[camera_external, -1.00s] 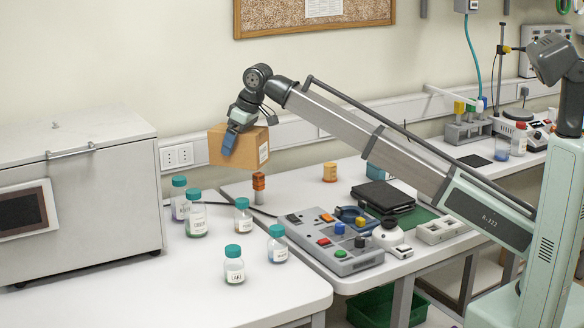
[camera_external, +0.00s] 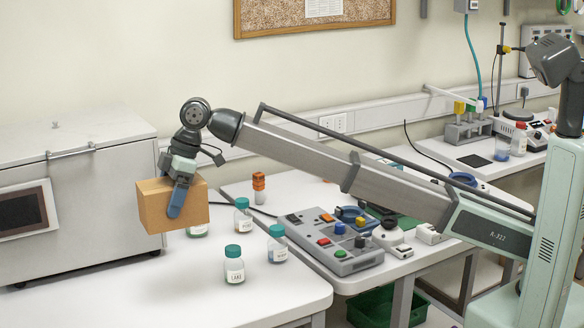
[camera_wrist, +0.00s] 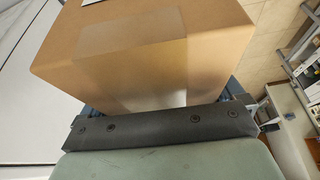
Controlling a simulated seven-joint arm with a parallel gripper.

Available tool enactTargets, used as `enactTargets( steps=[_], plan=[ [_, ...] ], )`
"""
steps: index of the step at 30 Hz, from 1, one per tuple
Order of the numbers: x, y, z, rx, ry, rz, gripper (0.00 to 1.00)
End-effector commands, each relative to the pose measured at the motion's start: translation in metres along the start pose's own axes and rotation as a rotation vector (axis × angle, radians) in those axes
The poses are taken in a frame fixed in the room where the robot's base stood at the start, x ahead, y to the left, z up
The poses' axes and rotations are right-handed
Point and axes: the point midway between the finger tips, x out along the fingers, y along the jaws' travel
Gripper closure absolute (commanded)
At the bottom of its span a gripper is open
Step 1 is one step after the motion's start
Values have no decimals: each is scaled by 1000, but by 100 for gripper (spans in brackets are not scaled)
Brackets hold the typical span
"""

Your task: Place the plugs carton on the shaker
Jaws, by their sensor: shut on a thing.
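The plugs carton, a brown cardboard box (camera_external: 154,207), is held in the air at the left, in front of a large grey lidded machine. My gripper (camera_external: 178,194) is shut on it from above, with a blue finger against its near side. In the wrist view the carton (camera_wrist: 130,50) fills the upper middle, with a strip of tape across it. The large grey machine (camera_external: 75,150) has a flat top, a handle bar and a dark front window. It may be the shaker, but no readable label confirms this. The carton is below the level of its top and hides its right front part.
Several teal-capped bottles stand on the white table, including one (camera_external: 234,266) near the front and one (camera_external: 278,244) to its right. A grey control panel (camera_external: 336,242) is on the right-hand table. The machine's top is mostly bare.

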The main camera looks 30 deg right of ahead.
Motion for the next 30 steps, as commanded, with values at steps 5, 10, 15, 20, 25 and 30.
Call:
enactTargets(
  steps=[5,10,15,20,25,30],
  plan=[
    [6,-30,-18,-66,6,-25,43],
    [32,-33,-7,-74,5,-29,43],
    [63,-33,6,-73,5,-29,43],
    [92,-33,18,-73,5,-29,43],
    [109,-32,24,-72,7,-28,43],
    [125,-32,30,-72,5,-28,43]
  ],
)
